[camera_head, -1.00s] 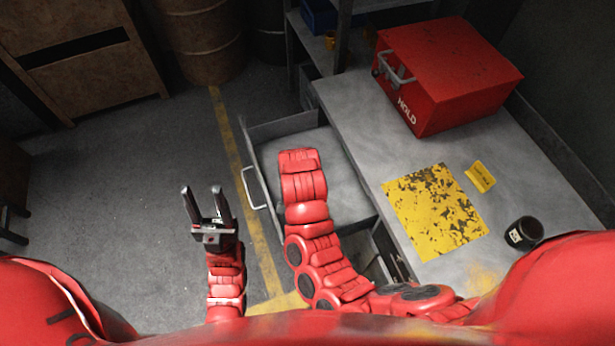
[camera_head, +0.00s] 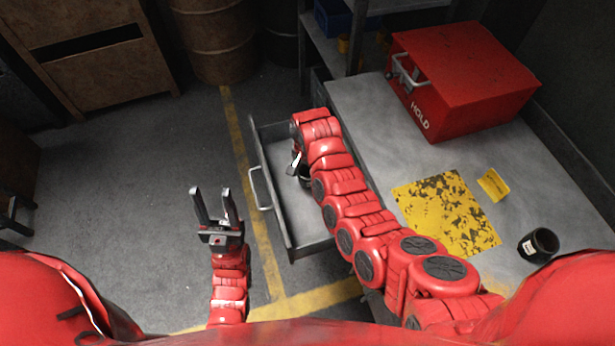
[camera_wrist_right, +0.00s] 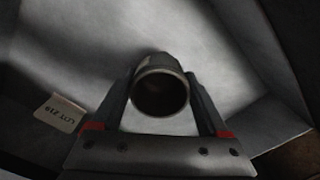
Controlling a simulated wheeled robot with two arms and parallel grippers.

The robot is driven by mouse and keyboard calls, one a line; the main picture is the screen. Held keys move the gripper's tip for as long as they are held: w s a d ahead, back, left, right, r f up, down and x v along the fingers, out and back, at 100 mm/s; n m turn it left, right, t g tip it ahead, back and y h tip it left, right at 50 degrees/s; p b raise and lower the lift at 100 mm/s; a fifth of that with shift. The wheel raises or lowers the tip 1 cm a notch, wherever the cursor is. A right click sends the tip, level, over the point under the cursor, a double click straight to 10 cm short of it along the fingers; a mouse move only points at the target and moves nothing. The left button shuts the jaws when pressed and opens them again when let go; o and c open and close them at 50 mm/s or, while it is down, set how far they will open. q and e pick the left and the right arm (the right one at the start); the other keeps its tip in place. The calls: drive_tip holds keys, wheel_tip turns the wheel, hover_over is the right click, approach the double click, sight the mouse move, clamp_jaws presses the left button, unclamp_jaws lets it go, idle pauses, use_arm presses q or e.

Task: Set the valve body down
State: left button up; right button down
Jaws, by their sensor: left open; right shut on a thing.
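The valve body, a dark metal cylinder with a round open bore (camera_wrist_right: 160,92), sits between the fingers of my right gripper (camera_wrist_right: 165,100) in the right wrist view. The gripper is shut on it. In the head view my right arm reaches over the open grey drawer (camera_head: 285,235), and the right gripper (camera_head: 297,164) points down inside it. Only a small dark part of the valve body (camera_head: 305,180) shows there. I cannot tell whether it touches the drawer floor. My left gripper (camera_head: 213,205) is open and empty, left of the drawer above the floor.
A tag reading LOT 219 (camera_wrist_right: 61,113) lies left of the valve body. On the bench (camera_head: 365,120) are a red HOLD box (camera_head: 465,80), a worn yellow patch (camera_head: 445,213), a small yellow card (camera_head: 493,184) and a dark can (camera_head: 538,245). The drawer's near part is clear.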

wheel_tip(320, 180, down, 2)
drive_tip(key=shift+f+p, duration=0.1)
drive_tip(key=shift+p, duration=0.25)
drive_tip(key=shift+f, duration=0.1)
drive_tip(key=shift+f, duration=0.1)
unclamp_jaws()
drive_tip(key=shift+r, duration=0.2)
